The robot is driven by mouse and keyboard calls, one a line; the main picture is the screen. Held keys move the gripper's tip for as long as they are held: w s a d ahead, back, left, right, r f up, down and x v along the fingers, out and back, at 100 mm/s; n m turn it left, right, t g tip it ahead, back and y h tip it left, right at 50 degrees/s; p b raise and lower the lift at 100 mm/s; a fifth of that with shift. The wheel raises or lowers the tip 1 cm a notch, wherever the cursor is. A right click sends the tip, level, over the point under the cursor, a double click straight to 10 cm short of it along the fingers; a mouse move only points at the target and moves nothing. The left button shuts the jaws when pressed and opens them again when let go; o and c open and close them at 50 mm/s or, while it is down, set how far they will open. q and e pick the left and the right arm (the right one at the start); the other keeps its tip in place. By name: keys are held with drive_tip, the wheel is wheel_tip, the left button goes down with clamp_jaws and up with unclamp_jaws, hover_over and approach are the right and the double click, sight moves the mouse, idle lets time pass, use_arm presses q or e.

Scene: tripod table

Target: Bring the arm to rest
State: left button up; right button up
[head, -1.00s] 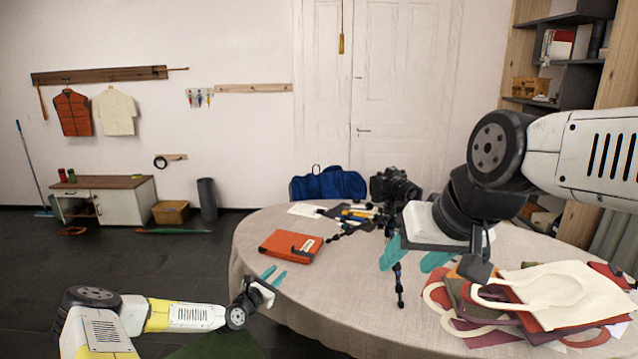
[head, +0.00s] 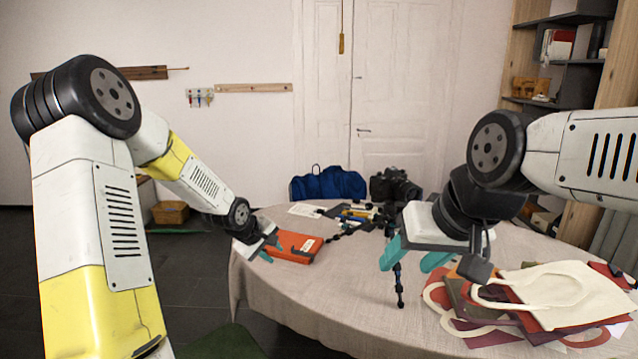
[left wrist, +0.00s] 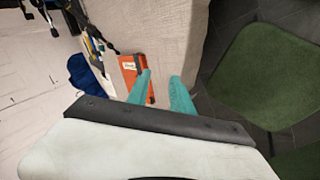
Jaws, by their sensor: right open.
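My left gripper (head: 270,251) is at the left edge of the table, beside the orange case (head: 302,246). Its teal fingers are apart and empty in the left wrist view (left wrist: 162,88), where the orange case (left wrist: 129,68) shows just beyond the left finger. I cannot tell whether they touch.
The round table (head: 300,300) has a beige cloth. A black camera (head: 395,187), pens and a blue bag (head: 328,184) are at the back. A pile of cloth bags (head: 560,295) lies at the right. A green chair (left wrist: 265,75) stands beside the table. The table's front middle is clear.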

use_arm(q)
drive_tip(key=s+a+r+m+y, duration=0.2)
drive_tip(key=s+r+m, duration=0.1)
drive_tip(key=s+r, duration=0.65)
drive_tip(key=s+r+m, duration=0.3)
drive_tip(key=s+r, duration=0.2)
drive_tip(key=s, duration=0.6)
drive_tip(key=s+d+r+m+h, duration=0.1)
drive_tip(key=s+r+m, duration=0.2)
drive_tip(key=s, duration=0.9)
wheel_tip(320, 180, up, 3)
drive_tip(key=shift+f+m+g, duration=0.2)
drive_tip(key=shift+m+g, duration=0.1)
